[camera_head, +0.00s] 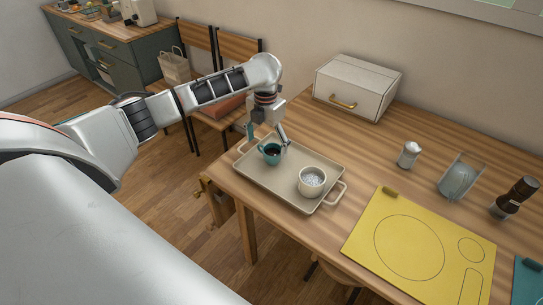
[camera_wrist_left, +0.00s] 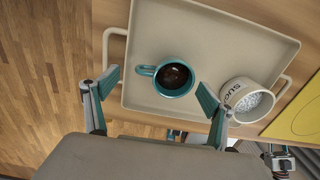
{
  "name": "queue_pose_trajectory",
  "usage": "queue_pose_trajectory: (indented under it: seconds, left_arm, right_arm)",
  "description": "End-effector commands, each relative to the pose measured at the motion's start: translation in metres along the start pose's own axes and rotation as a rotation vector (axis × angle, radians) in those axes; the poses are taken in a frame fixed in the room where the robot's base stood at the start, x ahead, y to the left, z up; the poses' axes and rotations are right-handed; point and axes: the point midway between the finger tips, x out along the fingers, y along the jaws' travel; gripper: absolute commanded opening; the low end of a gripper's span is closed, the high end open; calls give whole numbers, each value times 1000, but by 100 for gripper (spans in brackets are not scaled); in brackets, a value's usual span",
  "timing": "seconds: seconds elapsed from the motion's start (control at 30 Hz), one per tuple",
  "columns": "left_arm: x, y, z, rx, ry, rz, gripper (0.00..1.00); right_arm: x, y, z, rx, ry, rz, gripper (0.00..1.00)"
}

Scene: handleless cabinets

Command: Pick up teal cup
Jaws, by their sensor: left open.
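The teal cup (camera_head: 271,155) stands upright on a beige tray (camera_head: 296,197) at the near left corner of the wooden table. It holds something dark, and in the left wrist view the cup (camera_wrist_left: 174,78) has its handle pointing left. My left gripper (camera_head: 266,133) is above the tray at the cup. In the left wrist view the left gripper (camera_wrist_left: 158,85) is open, with a teal-padded finger on either side of the cup and gaps between. Nothing is held.
A white sugar bowl (camera_head: 312,181) stands on the tray, close to one finger in the wrist view. A yellow mat (camera_head: 417,244) lies to the right. A white drawer box (camera_head: 357,87), a shaker (camera_head: 408,154), a napkin holder (camera_head: 459,178) and a dark grinder (camera_head: 515,197) stand farther back.

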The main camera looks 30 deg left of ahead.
Motion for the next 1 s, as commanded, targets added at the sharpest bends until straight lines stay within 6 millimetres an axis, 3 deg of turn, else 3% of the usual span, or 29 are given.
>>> queue_pose_trajectory:
  seconds: [0.23, 0.5, 0.53, 0.7, 1.0]
  left_arm:
    - [39, -4, 2, -2, 4, -1, 84]
    - [42, -4, 2, -1, 1, -1, 84]
    - [42, -4, 2, -1, 1, -1, 81]
    - [43, -6, 2, 0, 4, -4, 37]
    - [48, -9, 0, 2, 11, -10, 38]
  right_arm:
    - [7, -1, 7, 0, 2, 0, 23]
    - [7, 0, 3, 0, 10, 2, 23]
    - [7, 0, 2, 0, 11, 2, 23]
    - [7, 0, 3, 0, 11, 2, 23]
    - [8, 0, 7, 0, 5, 1, 23]
